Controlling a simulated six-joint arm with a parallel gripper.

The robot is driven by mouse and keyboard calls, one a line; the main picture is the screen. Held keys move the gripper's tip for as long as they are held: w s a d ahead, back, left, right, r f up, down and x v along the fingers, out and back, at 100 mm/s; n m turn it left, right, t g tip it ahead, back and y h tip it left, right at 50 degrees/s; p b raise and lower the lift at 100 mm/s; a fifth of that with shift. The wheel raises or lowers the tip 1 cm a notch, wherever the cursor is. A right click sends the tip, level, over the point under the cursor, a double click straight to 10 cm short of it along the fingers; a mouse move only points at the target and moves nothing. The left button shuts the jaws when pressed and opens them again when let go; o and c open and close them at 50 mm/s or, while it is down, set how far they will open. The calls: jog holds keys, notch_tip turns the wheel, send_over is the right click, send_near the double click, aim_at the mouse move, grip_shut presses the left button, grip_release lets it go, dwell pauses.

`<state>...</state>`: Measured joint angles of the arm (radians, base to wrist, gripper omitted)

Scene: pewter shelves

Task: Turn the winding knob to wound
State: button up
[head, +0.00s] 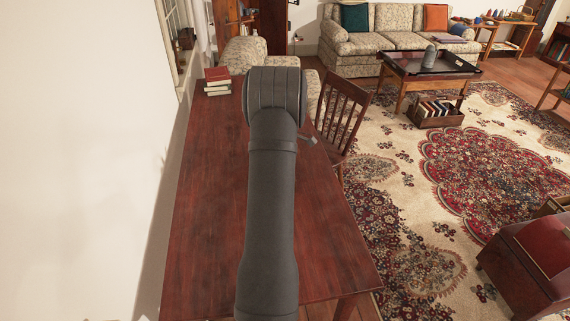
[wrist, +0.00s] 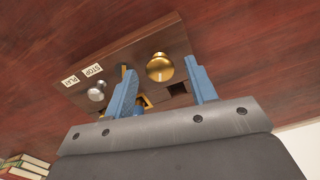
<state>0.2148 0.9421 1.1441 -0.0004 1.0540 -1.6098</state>
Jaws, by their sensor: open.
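In the wrist view a wooden panel (wrist: 120,58) carries a round brass knob (wrist: 159,67) and a smaller silver knob (wrist: 96,94). The brass knob looks like the winding knob, but I read no "wound" mark on it. My gripper (wrist: 161,69) is open, with one blue finger on each side of the brass knob. I see gaps between the knob and the fingers, and no clear contact. A yellowish piece (wrist: 146,101) shows partly behind the left finger. In the head view my arm hides the panel and its knobs.
The panel is over a reddish wooden table (head: 215,200). Stacked books (head: 217,82) lie at its far left, a wooden chair (head: 343,112) stands at its right, and a white wall (head: 80,150) runs along the left.

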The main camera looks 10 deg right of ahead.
jog(key=shift+c, duration=0.2)
jog(key=c, duration=0.9)
jog(key=shift+c, duration=0.2)
